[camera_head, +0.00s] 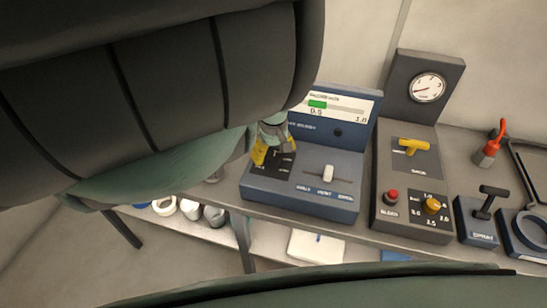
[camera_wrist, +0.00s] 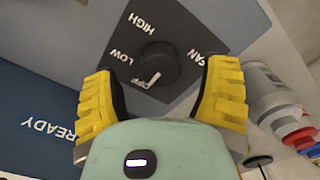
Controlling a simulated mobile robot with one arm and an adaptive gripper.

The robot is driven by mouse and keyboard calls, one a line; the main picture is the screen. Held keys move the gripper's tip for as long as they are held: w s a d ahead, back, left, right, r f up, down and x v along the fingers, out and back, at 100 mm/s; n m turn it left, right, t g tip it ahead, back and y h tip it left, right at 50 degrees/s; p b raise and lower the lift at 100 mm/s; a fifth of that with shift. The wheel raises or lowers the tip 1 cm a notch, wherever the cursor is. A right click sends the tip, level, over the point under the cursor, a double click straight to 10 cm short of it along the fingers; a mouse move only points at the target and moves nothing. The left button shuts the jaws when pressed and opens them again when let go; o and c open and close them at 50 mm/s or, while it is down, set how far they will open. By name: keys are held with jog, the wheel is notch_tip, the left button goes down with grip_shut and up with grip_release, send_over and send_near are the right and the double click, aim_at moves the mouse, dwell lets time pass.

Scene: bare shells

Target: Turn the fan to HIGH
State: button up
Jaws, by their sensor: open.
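The fan knob (camera_wrist: 157,64) is a round black dial on a dark panel (camera_wrist: 185,32) marked FAN, HIGH, LOW and OFF in the wrist view. Its white pointer line is at the OFF label. My gripper (camera_wrist: 163,76) is open, with one yellow finger on each side of the knob and a visible gap to it on both sides. In the head view my gripper (camera_head: 270,146) is over the left part of the blue console (camera_head: 325,197), above the dark fan panel (camera_head: 281,168). The knob is hidden there.
A white slider (camera_head: 328,173) is right of the fan panel. Farther right is a grey unit with a gauge (camera_head: 428,88), a yellow handle (camera_head: 411,147), a red button (camera_head: 391,196) and a yellow knob (camera_head: 432,206). A black lever (camera_head: 487,203) stands beyond. Bottles (camera_wrist: 280,100) show at the wrist view's right.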

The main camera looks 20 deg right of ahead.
jog(key=shift+f, duration=1)
jog(key=c, duration=1.2)
jog(key=m+b, duration=0.1)
jog(key=m, duration=0.4)
jog(key=shift+w+m+b, duration=0.1)
jog(key=shift+m+b, duration=0.3)
jog(key=m+b, duration=0.1)
jog(key=m, duration=1.1)
jog(key=shift+m+b, duration=0.3)
jog(key=shift+b, duration=0.1)
jog(key=m, duration=0.5)
jog(key=shift+b, duration=0.3)
jog(key=shift+m, duration=0.4)
